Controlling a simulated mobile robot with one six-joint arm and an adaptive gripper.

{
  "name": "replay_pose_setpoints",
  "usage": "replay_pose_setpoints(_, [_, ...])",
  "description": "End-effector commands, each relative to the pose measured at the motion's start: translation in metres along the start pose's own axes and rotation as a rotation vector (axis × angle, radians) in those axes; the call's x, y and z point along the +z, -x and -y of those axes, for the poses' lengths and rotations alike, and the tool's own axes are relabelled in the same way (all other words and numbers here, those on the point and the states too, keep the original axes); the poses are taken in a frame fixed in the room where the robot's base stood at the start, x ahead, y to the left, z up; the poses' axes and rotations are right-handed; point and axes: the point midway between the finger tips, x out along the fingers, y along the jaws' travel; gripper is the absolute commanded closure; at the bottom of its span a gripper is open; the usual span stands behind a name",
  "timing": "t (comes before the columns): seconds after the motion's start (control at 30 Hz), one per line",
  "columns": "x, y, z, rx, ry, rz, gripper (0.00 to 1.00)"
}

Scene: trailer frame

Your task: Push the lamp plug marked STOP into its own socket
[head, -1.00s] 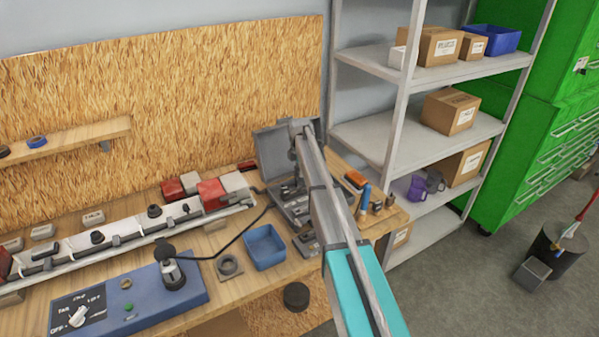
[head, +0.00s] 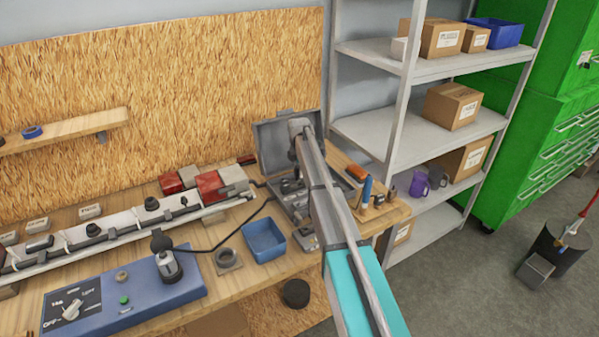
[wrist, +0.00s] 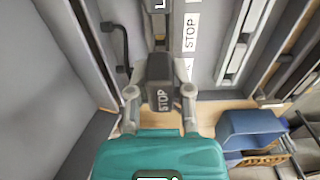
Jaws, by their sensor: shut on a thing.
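In the wrist view my gripper (wrist: 159,98) is shut on a dark plug (wrist: 159,72) marked STOP, with one grey finger on each side. A white label reading STOP (wrist: 191,32) lies just beyond the plug and slightly right, on a grey surface. The plug's far end lies by a narrow grey channel, and I cannot tell whether it touches anything there. No socket opening is clearly visible. In the head view my arm covers the gripper and the held plug, near the open grey case (head: 285,135).
A blue bin (head: 264,240) stands on the bench beside the case. A blue control box (head: 125,295) with a knob and a dark cable is at front left. Red and grey blocks (head: 208,187) lie behind. A metal shelf (head: 415,135) stands to the right.

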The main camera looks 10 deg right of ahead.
Motion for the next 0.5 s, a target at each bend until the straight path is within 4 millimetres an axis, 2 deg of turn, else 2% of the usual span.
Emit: replay_pose_setpoints(0.5, [0.0002,-0.0054,0.0000,0.000,0.000,0.000,0.92])
